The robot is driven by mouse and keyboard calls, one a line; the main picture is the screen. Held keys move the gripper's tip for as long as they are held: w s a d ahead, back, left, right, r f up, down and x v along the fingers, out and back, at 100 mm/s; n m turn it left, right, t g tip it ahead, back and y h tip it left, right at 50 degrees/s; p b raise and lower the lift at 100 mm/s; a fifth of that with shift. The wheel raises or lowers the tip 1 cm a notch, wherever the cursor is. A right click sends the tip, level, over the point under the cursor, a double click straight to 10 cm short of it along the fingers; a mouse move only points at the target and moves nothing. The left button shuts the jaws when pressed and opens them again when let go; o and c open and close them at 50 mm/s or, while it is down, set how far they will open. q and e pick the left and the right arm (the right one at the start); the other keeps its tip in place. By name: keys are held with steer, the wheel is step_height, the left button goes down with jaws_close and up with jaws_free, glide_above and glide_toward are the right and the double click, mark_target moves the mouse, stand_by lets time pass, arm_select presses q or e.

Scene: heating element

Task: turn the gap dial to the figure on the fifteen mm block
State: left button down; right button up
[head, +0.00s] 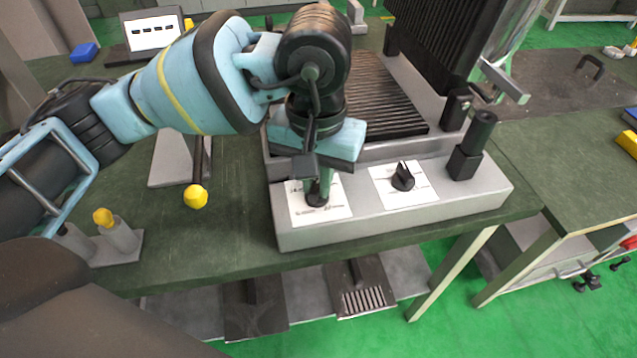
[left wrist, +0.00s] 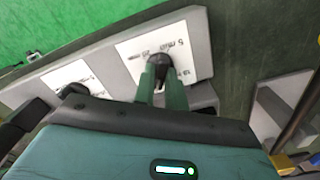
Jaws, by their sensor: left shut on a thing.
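My left gripper (head: 318,190) points down at the front panel of the grey press-like machine (head: 390,226) and is shut on the black left dial (head: 317,201). This dial sits on a white card with printed figures (head: 334,207). In the left wrist view, the green fingers (left wrist: 163,92) close around the dial (left wrist: 160,68), and the card (left wrist: 200,45) shows "mm" figures, partly legible. A second black dial (head: 403,177) sits on another white card (head: 422,189) to the right. I cannot pick out a fifteen mm block. My right gripper is not in view.
A black upright lever block (head: 470,147) stands right of the second dial. A yellow-knobbed lever (head: 196,195) and a stand with grey cylinders (head: 121,235) are to the left.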

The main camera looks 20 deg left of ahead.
mark_target(317, 186)
arm_select(q)
steer(key=shift+f+m+b, duration=0.1)
steer(key=shift+m+b, duration=0.5)
steer(key=shift+m, duration=0.3)
steer(key=shift+m+b, duration=0.3)
steer(key=shift+m, duration=0.1)
steer(key=c, duration=1.4)
jaws_free()
steer(key=shift+c, duration=0.2)
steer(key=shift+r+p, duration=0.35)
steer(key=shift+r, duration=3.65)
